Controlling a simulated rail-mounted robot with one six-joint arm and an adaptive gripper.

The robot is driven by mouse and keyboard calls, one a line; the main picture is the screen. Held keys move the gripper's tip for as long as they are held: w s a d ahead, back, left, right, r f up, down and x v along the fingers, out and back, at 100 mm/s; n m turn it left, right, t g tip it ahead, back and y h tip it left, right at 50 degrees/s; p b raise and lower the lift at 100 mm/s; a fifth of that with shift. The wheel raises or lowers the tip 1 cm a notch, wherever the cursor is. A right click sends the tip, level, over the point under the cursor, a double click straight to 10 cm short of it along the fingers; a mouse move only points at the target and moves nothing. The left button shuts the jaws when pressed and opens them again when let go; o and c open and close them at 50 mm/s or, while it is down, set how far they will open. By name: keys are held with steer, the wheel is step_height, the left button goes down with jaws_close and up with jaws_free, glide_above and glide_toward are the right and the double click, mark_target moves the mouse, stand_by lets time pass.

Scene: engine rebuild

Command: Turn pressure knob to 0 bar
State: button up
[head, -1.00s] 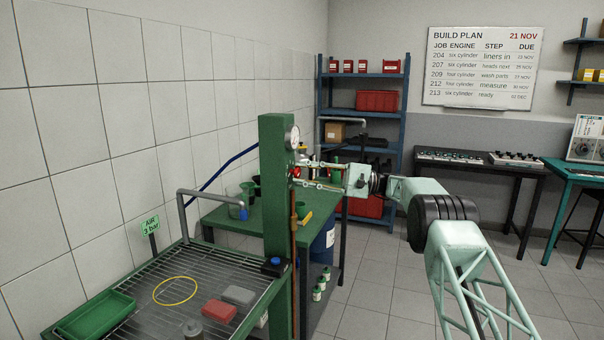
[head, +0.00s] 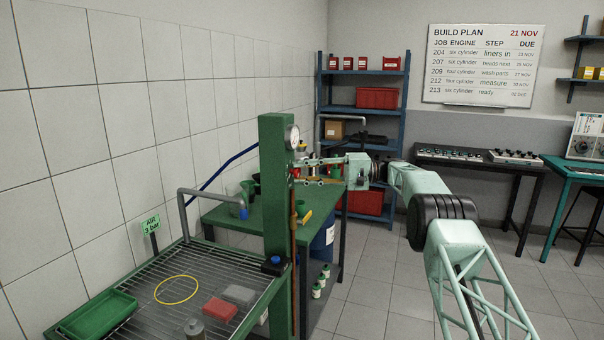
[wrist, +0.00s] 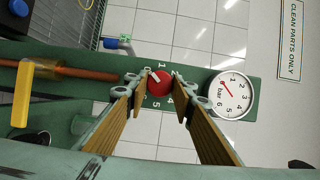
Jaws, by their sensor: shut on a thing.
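The red pressure knob (wrist: 159,82) sits on the face of the green post (head: 274,190). In the wrist view it lies between the two fingertips of my gripper (wrist: 160,83), which is shut on it. The white mark on the knob points up and left, close to the 0 of the printed scale; 1, 4 and 5 also show around it. The round white pressure gauge (wrist: 231,94) is right of the knob and has a red needle; its exact reading is too small to tell. In the head view the gauge (head: 292,138) is above my gripper (head: 298,171), whose fingers partly hide the knob.
A copper-coloured pipe (wrist: 75,73) with a yellow lever (wrist: 21,95) runs left of the knob in the wrist view. A wash grate (head: 150,285) with a green tray (head: 95,313) stands in front of the post. A green bench (head: 225,218) is behind it. Floor at right is open.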

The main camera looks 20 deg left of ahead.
steer(key=o, duration=0.8)
steer(key=shift+o, duration=0.2)
steer(key=shift+d, duration=0.1)
steer(key=v, duration=0.7)
steer(key=shift+w+d+r, duration=0.1)
